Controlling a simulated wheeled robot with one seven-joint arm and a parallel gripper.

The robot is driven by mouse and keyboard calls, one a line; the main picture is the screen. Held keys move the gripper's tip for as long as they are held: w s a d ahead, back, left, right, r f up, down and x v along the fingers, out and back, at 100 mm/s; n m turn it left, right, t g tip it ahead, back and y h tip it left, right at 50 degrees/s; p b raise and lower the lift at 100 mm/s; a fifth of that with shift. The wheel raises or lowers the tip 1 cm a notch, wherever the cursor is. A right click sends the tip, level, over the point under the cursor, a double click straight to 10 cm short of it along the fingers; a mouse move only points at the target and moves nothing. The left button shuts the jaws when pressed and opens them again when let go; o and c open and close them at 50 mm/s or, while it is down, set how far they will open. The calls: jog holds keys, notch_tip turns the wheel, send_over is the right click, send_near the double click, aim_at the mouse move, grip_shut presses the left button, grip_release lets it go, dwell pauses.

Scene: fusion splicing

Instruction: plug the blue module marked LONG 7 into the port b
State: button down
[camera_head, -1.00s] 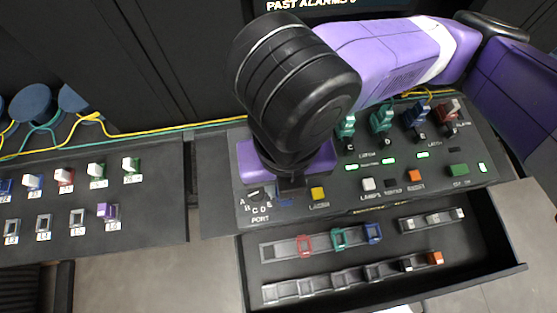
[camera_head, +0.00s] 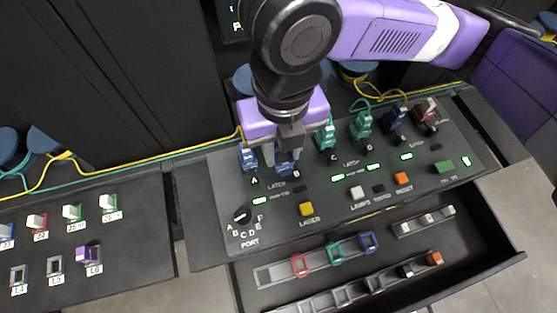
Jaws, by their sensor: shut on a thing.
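My gripper (camera_head: 283,150) is shut on a blue module (camera_head: 285,164) at the back row of the console, over the port b position. The module stands about upright between the fingers. Its marking is too small to read, and the fingers hide part of it. I cannot tell whether its lower end is seated in port b or just above it. Another blue module (camera_head: 248,158) stands in port A, just left of my gripper. A green module (camera_head: 326,140) stands in the port to the right.
More modules fill the back row rightward: a green one (camera_head: 361,128), a blue one (camera_head: 396,122) and a red one (camera_head: 426,112). A black knob (camera_head: 241,215) and yellow button (camera_head: 306,209) lie in front. An open drawer (camera_head: 490,270) holds coloured frames. A left rack holds more modules.

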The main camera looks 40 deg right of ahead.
jog(key=shift+w+d+b, duration=0.6)
jog(key=shift+w+d, duration=1.5)
jog(key=shift+d, duration=0.2)
jog(key=shift+f+b, duration=2.5)
jog(key=shift+f, duration=0.65)
jog(key=shift+w+f+b, duration=0.1)
jog(key=shift+f+b, duration=0.35)
jog(key=shift+f, duration=0.15)
jog(key=c, duration=1)
grip_release()
jog(key=shift+r, duration=0.1)
notch_tip(320, 180, up, 8)
